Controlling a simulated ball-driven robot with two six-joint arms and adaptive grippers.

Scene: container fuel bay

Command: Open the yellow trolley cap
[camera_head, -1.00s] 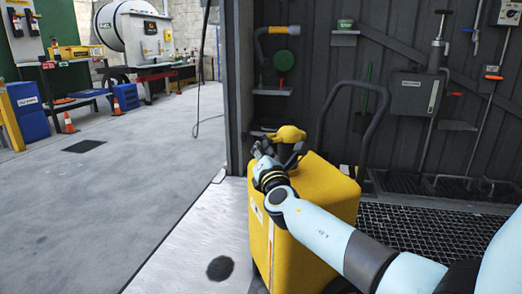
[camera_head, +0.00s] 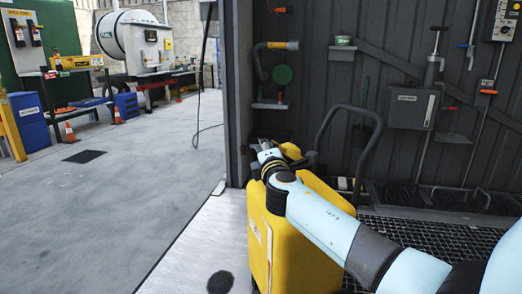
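The yellow trolley (camera_head: 292,240) stands on the floor in the lower middle, with its dark curved handle on the right. A yellow part that looks like its cap (camera_head: 291,151) shows at the top, partly hidden behind my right wrist. My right arm reaches in from the right across the trolley. Its gripper (camera_head: 264,145) is over the trolley's far left top, beside the cap in the picture. The fingers are small and dark, so I cannot tell their opening or whether they touch the cap. My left gripper is out of view.
A dark wall with pipes, a small shelf (camera_head: 342,52) and a grey box (camera_head: 413,108) stands behind the trolley. A dark floor grating (camera_head: 430,240) lies to the right. Open concrete floor is on the left, with a white tank (camera_head: 124,32) at the back.

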